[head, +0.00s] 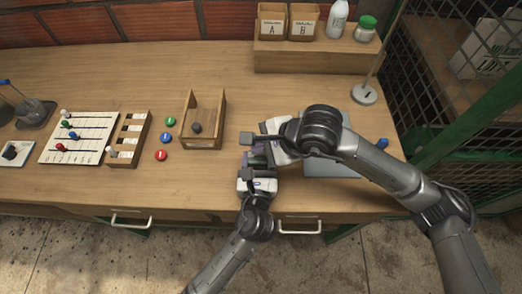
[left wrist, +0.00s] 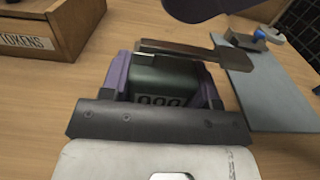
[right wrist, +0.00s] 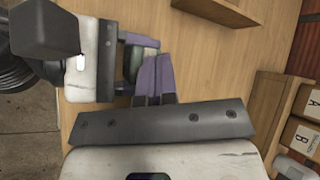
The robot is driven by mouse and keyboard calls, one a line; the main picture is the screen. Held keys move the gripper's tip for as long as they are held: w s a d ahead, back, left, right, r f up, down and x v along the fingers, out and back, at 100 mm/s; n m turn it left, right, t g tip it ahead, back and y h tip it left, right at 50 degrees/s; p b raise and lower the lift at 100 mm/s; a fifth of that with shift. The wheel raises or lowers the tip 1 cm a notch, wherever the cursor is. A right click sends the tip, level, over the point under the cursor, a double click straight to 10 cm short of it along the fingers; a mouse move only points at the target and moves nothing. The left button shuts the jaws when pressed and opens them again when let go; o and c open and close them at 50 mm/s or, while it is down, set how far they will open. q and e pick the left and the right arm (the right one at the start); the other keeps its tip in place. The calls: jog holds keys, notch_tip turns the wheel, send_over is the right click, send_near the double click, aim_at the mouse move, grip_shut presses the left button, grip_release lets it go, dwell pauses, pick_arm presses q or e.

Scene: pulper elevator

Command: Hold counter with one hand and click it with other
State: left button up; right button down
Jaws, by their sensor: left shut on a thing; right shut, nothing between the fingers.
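The counter (left wrist: 165,78) is a small dark green block with a digit window that seems to read 000 in the left wrist view. My left gripper (left wrist: 163,88) has its purple fingers on both sides of it and is shut on it. In the head view the counter (head: 257,160) is mostly hidden between the two grippers. My right gripper (right wrist: 156,75) has its purple fingers together, with nothing between them. The fingertips are right beside the counter (right wrist: 145,57); I cannot tell whether they touch it. The counter's button is not clearly visible.
A grey pad (head: 335,170) lies under my right arm. A raised shelf (head: 300,58) is at the back.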

jog(key=shift+f, duration=0.2)
dwell(0.6)
jog(key=shift+f, duration=0.3)
jog(key=shift+d+f, duration=0.1)
jog(key=shift+f, duration=0.45)
dwell(1.0)
jog(key=shift+r, duration=1)
jog(key=shift+r, duration=0.1)
jog(key=shift+a+r, duration=0.2)
jog(key=shift+r, duration=2.2)
pick_arm(q)
jog(key=o, duration=1)
